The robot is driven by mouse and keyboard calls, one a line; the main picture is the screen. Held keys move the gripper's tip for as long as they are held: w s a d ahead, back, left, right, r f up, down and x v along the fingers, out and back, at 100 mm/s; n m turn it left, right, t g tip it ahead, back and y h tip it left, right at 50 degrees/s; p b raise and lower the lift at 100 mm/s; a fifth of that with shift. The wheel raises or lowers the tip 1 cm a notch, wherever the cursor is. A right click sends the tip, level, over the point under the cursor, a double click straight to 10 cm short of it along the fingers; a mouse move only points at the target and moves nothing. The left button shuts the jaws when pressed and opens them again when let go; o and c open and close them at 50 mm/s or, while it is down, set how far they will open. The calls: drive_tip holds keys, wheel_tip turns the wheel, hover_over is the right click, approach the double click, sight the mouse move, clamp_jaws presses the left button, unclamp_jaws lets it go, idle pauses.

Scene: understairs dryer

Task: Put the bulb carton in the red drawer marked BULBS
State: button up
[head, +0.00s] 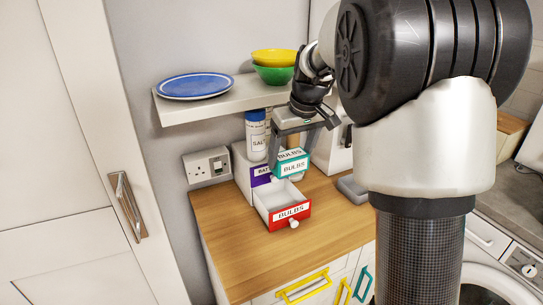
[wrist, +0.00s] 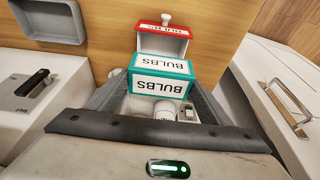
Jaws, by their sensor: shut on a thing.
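The bulb carton (head: 292,165) is a small teal and white box marked BULBS. My gripper (head: 290,158) is shut on it, with a finger on either side. In the wrist view the carton (wrist: 160,78) sits between the fingers of my gripper (wrist: 158,85). The red-fronted drawer marked BULBS (head: 289,212) is pulled out over the wooden worktop, with its white tray open at the top. The carton is above the rear part of this drawer in the head view. The drawer's red front (wrist: 163,40) shows beyond the carton in the wrist view. The carton hides part of the drawer's inside.
A purple-labelled drawer (head: 261,174) is beside the red one. A salt canister (head: 255,135) stands behind, under a shelf (head: 200,104) with a blue plate (head: 195,86) and yellow and green bowls (head: 273,74). The worktop's left front (head: 230,240) is clear.

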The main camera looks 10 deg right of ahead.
sight(281, 154)
drive_tip(key=w+f, duration=0.1)
drive_tip(key=w+a+f, duration=0.1)
drive_tip(key=w, duration=0.1)
drive_tip(key=w+f, duration=0.1)
drive_tip(key=w, duration=0.1)
drive_tip(key=shift+a, duration=0.35)
drive_tip(key=x, duration=0.4)
drive_tip(key=shift+s+f, duration=0.1)
